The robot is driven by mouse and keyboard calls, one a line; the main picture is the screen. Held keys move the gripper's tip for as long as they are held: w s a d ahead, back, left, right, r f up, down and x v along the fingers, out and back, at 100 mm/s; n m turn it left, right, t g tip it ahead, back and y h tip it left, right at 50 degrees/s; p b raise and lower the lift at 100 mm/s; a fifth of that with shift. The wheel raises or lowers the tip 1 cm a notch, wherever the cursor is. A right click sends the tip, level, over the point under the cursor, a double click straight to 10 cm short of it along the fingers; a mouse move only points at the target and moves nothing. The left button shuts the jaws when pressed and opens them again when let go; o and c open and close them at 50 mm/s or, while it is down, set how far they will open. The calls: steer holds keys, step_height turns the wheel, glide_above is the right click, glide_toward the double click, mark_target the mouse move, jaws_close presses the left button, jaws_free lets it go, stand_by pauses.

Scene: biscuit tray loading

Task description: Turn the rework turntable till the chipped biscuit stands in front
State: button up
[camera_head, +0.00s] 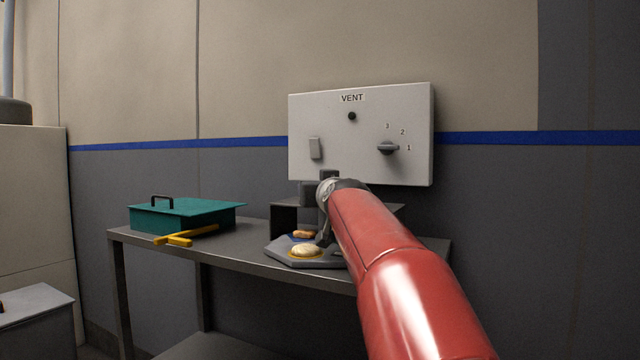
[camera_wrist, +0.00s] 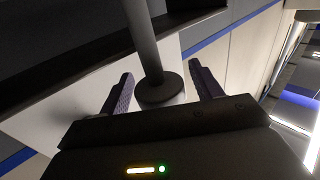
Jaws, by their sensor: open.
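The grey rework turntable (camera_head: 285,254) sits on the bench, partly hidden by my arm. A pale biscuit (camera_head: 305,250) on a yellow spot is at its front. A browner biscuit (camera_head: 303,234) on a blue spot is behind it. Which biscuit is chipped is too small to tell. My gripper (camera_head: 318,192) is above the turntable and partly hidden by my arm. In the wrist view the two fingers (camera_wrist: 163,86) are spread apart. A grey post (camera_wrist: 147,40) with a round dark collar stands between them, with gaps on both sides.
A teal lidded box (camera_head: 185,215) stands on the bench (camera_head: 240,259) at the left, with a yellow tool (camera_head: 186,238) in front. A VENT panel (camera_head: 360,130) with a switch and a dial is on the wall behind my gripper. A dark box-like stand (camera_head: 285,217) is behind the turntable.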

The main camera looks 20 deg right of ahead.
steer(key=shift+w, duration=0.2)
steer(key=shift+c, duration=0.2)
steer(key=c, duration=1.3)
steer(key=shift+f, duration=0.1)
steer(key=shift+f+y+b, duration=0.15)
steer(key=shift+y+b, duration=0.15)
steer(key=shift+b, duration=0.7)
